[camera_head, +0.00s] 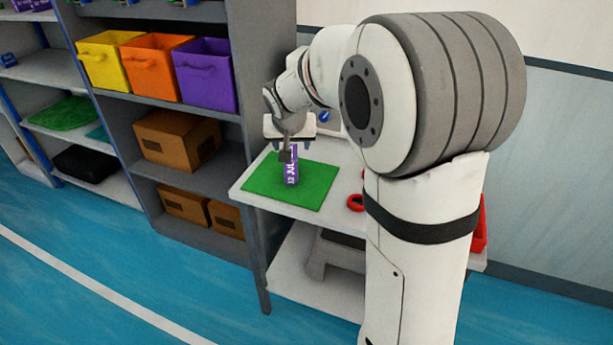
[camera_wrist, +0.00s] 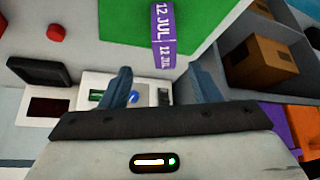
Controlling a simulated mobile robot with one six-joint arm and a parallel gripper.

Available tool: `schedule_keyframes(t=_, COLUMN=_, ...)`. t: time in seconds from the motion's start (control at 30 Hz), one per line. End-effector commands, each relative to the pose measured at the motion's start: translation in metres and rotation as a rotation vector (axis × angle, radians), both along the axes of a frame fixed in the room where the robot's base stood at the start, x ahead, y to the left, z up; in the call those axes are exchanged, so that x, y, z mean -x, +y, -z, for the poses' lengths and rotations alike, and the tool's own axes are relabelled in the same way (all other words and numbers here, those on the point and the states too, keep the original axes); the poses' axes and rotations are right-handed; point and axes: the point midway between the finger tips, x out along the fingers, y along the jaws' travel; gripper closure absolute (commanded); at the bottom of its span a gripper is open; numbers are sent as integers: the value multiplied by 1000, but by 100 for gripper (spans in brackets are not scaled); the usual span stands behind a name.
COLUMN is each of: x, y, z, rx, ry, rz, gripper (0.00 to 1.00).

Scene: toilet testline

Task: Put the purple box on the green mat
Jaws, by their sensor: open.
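The purple box (camera_head: 292,172), with white "12 JUL" lettering, stands upright on the green mat (camera_head: 262,184) on the white table. In the wrist view, the purple box (camera_wrist: 163,35) is beyond my fingertips, centred between them, with the green mat (camera_wrist: 125,18) around its far part. My gripper (camera_head: 287,154) is over the back of the mat, close to the top of the box. In the wrist view, my gripper (camera_wrist: 162,80) has its fingers wide apart with nothing between the tips. Whether a finger touches the box cannot be told.
A grey shelf (camera_head: 150,20) with yellow, orange and purple bins (camera_head: 205,75) stands left of the table. A red ring-like object (camera_head: 355,203) lies right of the mat. A device with a dark screen (camera_wrist: 48,107) is on the table in the wrist view. My arm hides the table's right side.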

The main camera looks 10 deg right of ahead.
Motion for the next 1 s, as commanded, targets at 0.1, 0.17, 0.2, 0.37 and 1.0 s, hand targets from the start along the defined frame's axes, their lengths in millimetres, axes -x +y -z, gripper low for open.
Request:
schedule_keyframes(t=0.1, x=50, y=-9, z=-9, rx=7, ry=54, rz=-17, gripper=44)
schedule_keyframes(t=0.17, x=84, y=-14, z=-11, rx=10, ry=96, rz=-35, gripper=44)
schedule_keyframes(t=0.2, x=109, y=-17, z=-11, rx=8, ry=126, rz=-49, gripper=44)
schedule_keyframes(t=0.37, x=204, y=-20, z=-2, rx=-8, ry=242, rz=-120, gripper=44)
schedule_keyframes(t=1.0, x=300, y=-12, z=18, rx=-53, ry=354, rz=-225, gripper=44)
